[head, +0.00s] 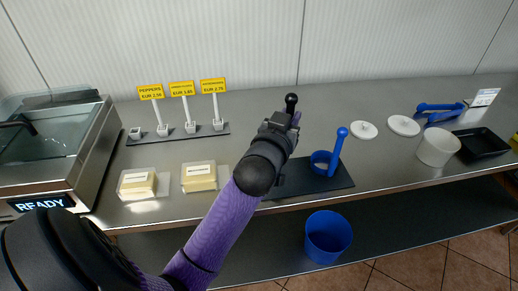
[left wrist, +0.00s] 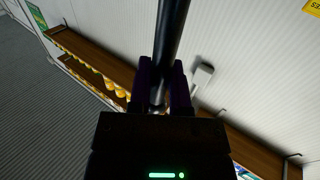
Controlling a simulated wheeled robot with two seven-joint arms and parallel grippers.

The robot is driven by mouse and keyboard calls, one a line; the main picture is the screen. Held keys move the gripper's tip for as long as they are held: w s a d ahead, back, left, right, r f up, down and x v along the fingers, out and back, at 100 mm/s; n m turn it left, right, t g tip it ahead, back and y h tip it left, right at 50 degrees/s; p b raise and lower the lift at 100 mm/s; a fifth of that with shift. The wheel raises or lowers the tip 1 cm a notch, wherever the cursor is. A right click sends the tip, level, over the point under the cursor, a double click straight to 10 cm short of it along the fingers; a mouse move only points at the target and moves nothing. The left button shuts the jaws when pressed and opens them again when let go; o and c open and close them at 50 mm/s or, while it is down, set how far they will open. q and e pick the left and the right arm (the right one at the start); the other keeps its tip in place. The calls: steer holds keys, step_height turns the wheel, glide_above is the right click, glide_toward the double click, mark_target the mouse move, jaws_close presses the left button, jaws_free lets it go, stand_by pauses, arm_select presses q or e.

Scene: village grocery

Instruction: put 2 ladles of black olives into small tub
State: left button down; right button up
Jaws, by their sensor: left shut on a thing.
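My left gripper (head: 285,121) is raised over the middle of the counter, shut on a black rod-like handle with a round knob (head: 291,98). In the left wrist view the dark handle (left wrist: 171,45) runs up between the fingers of my left gripper (left wrist: 161,88). The handle's lower end is hidden behind my arm in the head view. A white round tub (head: 437,150), open at the top, stands on the counter at the right. I cannot make out black olives in either view. My right gripper is out of view.
A dark mat (head: 330,181) holds a blue ladle-like tool (head: 337,152). White lids (head: 363,130), blue tongs (head: 440,110) and a black tray (head: 482,145) are to the right. Price signs (head: 182,88) and two packs (head: 199,177) are left. A blue bucket (head: 328,238) sits below.

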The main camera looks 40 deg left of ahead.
arm_select(q)
step_height(320, 180, down, 10)
steer(key=b, duration=0.4)
steer(key=shift+r, duration=0.2)
steer(key=shift+f, duration=0.15)
steer(key=c, duration=1)
jaws_free()
steer(key=o, duration=0.4)
steer(key=shift+o, duration=0.2)
